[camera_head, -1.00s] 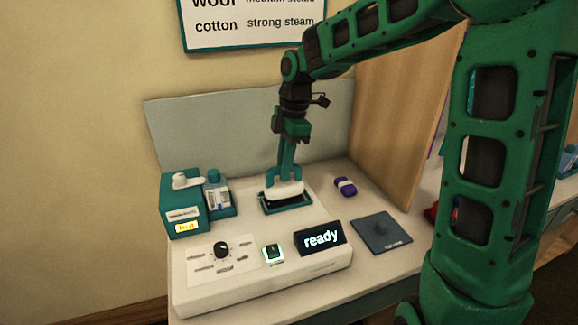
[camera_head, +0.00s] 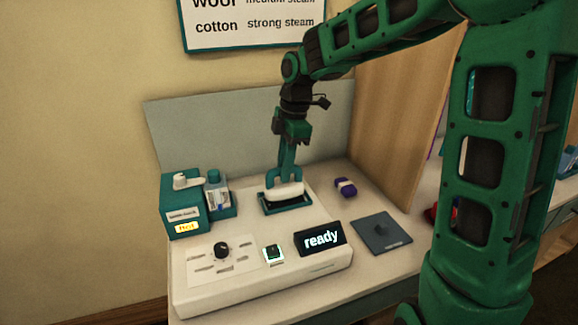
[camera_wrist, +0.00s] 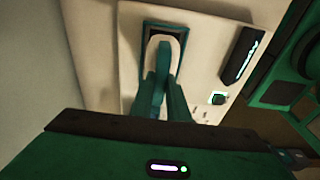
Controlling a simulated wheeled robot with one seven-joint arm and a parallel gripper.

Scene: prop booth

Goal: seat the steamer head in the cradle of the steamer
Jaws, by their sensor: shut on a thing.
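The steamer head (camera_head: 284,192) is white with a teal handle and stands upright at the cradle (camera_head: 267,210), a dark teal-rimmed recess on the steamer's white top. In the wrist view the steamer head (camera_wrist: 176,42) lies within the outline of the cradle (camera_wrist: 148,30); whether it rests on the floor of the recess I cannot tell. My gripper (camera_head: 287,165) is shut on the handle from above, and its fingers (camera_wrist: 158,90) also show in the wrist view. The steamer (camera_head: 215,290) has a dial, a lit button and a display reading "ready".
A teal tank unit (camera_head: 184,215) with a lit label and a small bottle (camera_head: 214,190) stand left of the cradle. A purple and white bundle (camera_head: 345,187) and a dark flat pad (camera_head: 381,234) lie to the right. A grey panel (camera_head: 220,135) rises behind.

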